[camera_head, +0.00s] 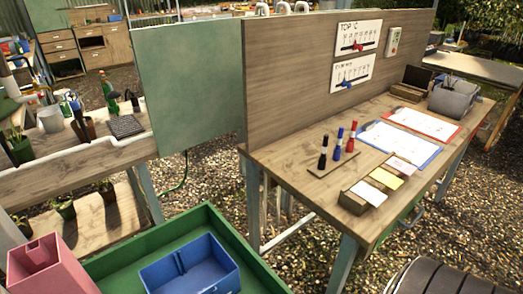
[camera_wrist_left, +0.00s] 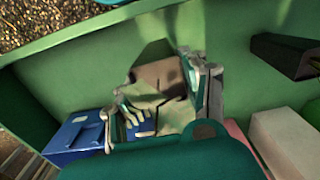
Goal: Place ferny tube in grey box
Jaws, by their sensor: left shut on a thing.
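In the left wrist view my left gripper (camera_wrist_left: 165,88) is shut on a green and brown piece (camera_wrist_left: 176,116), which I take for the ferny tube. Its shape is partly hidden by the fingers. Neither gripper shows in the head view.
A blue box (camera_wrist_left: 75,136) sits left of the gripper, also in the head view (camera_head: 190,266). A dark holder (camera_wrist_left: 280,54) is at the right. A wooden table (camera_head: 290,172) holds markers and clipboards.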

